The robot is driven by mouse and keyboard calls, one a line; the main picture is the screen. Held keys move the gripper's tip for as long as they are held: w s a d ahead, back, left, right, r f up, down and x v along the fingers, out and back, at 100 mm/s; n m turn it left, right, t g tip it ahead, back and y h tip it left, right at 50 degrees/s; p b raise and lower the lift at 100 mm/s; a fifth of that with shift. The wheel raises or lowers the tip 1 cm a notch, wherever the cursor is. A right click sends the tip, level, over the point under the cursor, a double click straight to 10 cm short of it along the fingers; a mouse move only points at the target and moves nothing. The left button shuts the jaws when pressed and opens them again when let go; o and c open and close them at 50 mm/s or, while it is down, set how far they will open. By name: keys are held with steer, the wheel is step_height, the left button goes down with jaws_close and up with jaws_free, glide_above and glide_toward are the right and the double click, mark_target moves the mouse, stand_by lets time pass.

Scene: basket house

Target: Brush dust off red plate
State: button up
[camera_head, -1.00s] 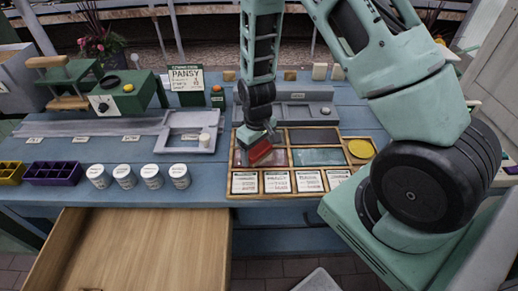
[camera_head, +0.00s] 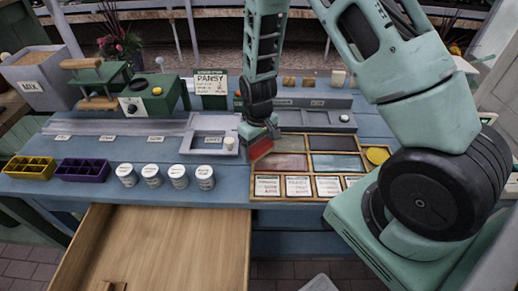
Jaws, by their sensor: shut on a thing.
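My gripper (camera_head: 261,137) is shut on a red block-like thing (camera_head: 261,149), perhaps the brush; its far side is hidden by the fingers. It is at the left edge of a wooden-framed tray (camera_head: 252,187). The tray has several flat coloured panels. A dark panel (camera_head: 331,143) and a teal panel (camera_head: 337,163) are to the right. I cannot make out dust, nor whether the held thing touches a panel.
Several white cups (camera_head: 166,177) stand left of the tray. A purple tray (camera_head: 82,170) and yellow tray (camera_head: 30,167) are farther left. An open drawer (camera_head: 165,250) juts out in front. A grey stand (camera_head: 207,146) is close left of my gripper. A yellow disc (camera_head: 377,155) lies right.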

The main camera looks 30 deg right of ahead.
mark_target(259, 145)
steer(key=shift+r+p, duration=1.6)
steer(key=shift+r, duration=0.85)
